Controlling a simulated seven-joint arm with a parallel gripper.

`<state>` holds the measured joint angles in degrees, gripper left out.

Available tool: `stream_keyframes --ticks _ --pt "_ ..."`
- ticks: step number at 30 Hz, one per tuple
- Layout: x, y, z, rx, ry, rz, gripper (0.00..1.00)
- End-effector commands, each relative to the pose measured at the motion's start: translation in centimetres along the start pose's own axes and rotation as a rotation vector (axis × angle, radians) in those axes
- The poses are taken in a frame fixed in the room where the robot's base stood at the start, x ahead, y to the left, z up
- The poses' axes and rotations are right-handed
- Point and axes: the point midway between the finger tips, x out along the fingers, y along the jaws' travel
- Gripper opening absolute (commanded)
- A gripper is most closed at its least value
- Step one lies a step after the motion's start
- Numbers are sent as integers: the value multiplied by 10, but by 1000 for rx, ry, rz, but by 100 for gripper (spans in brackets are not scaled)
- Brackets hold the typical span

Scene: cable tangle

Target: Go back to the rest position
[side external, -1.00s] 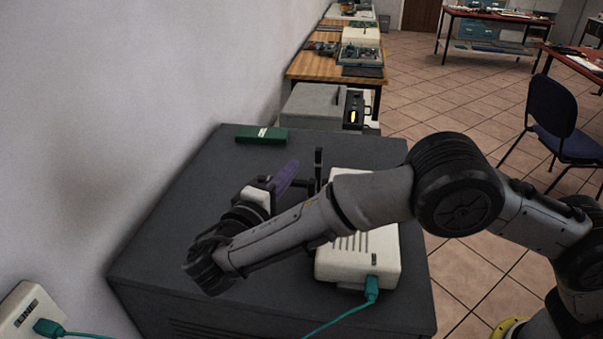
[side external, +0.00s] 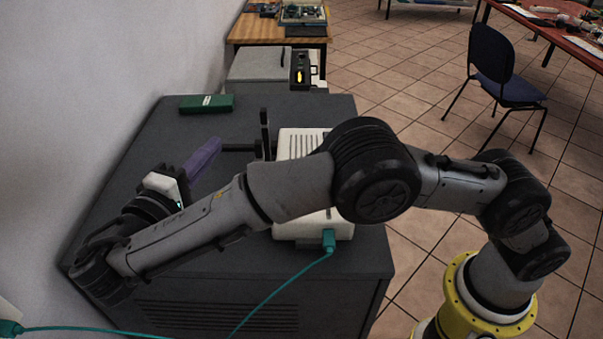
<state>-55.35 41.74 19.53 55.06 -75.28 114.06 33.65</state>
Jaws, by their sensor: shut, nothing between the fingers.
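My gripper (side external: 214,147) shows in the side external view above the dark grey cabinet (side external: 330,285), left of the white box. Its purple fingers point up and to the right, and it is shut with nothing visible in it. A white box (side external: 338,229) with slots on top sits on the cabinet, partly hidden behind my arm. A teal cable (side external: 282,284) is plugged into its near side and runs down and left in front of the cabinet. Another teal plug (side external: 10,328) shows at the lower left edge, in a box mostly out of view.
A green box (side external: 206,104) lies at the cabinet's back left. The wall (side external: 90,80) is close on the left. Tiled floor is open on the right, with a blue chair (side external: 500,75).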

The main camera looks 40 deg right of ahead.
Motion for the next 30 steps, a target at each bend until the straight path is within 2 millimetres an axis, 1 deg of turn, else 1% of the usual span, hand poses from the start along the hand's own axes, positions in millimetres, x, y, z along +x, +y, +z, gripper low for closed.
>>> stream_keyframes --ticks 1,2,3,5,6,7,8,9,11,12,14,15,17,18,22,24,26,27,29,30 --pt "21 24 1 44 -39 -19 0" --pt "34 36 4 65 -62 -26 0" --pt "53 55 10 91 -98 -39 0" --pt "85 80 25 123 -160 -67 0" --pt "105 95 37 141 -198 -93 0" --pt "120 106 47 154 -224 -117 0" --pt "134 115 58 164 -250 -142 0" --pt "152 125 73 174 -281 -176 0" --pt "176 138 98 191 -322 -233 0" --pt "190 145 116 199 -346 -274 0" --pt "208 153 143 214 -377 -338 0" --pt "218 156 162 224 -395 -383 0" --pt "229 158 191 241 -415 -452 0" --pt "235 159 210 255 -426 -500 0" --pt "242 151 270 308 -442 -658 0" --pt "238 142 300 344 -439 -744 0" --pt "231 131 324 379 -428 -819 0" --pt "225 123 338 405 -416 -868 0" --pt "214 109 357 448 -393 -942 0" --pt "204 98 367 479 -374 -991 0"
